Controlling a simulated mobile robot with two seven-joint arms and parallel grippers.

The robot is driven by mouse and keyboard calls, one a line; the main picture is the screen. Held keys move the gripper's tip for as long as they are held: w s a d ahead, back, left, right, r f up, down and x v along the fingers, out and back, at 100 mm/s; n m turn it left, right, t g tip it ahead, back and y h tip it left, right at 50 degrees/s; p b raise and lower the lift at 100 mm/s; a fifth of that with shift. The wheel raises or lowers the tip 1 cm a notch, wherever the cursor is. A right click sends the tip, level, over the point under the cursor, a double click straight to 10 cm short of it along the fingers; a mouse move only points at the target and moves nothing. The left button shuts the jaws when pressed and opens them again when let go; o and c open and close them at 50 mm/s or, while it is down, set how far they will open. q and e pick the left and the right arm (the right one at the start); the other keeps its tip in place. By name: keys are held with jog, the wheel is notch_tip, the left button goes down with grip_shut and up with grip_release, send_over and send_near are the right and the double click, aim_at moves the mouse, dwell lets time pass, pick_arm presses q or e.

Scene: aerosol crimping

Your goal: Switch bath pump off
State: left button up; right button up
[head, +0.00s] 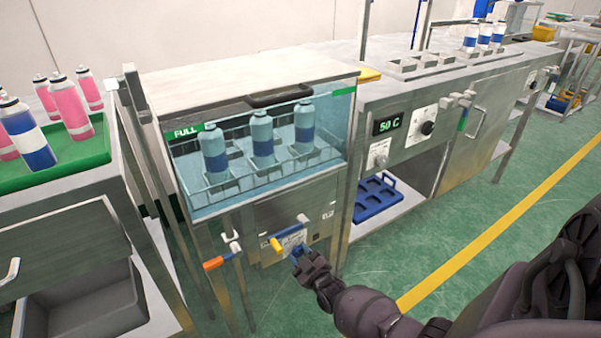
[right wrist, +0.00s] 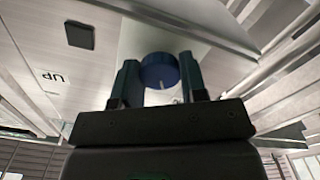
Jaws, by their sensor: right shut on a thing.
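The water bath (head: 262,165) is a steel tank with a clear front, holding several blue-banded cans in a wire rack under water. A round blue knob (right wrist: 158,70) with a pale pointer line is on its front panel in the right wrist view. My right gripper (head: 303,255) is at the lower front of the bath, shut on this knob, with one finger on each side (right wrist: 158,82). The gripper mostly hides the knob in the head view. A pale label plate (head: 291,240) is just above the gripper. My left gripper is not in view.
An orange-ended valve handle (head: 214,263) is to the left. A "50 C" display (head: 388,126) is on the right counter. A blue tray (head: 377,199) lies on the low shelf. Pink cans (head: 70,106) stand at left.

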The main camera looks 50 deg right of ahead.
dwell(0.4)
jog(key=o, duration=0.9)
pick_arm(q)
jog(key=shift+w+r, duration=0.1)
pick_arm(e)
jog(key=shift+s, duration=0.1)
jog(key=shift+s+a, duration=0.1)
jog(key=shift+s, duration=0.25)
pick_arm(q)
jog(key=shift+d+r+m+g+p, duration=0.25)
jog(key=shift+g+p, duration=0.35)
jog(key=shift+p, duration=0.8)
pick_arm(e)
jog(key=shift+v, duration=5)
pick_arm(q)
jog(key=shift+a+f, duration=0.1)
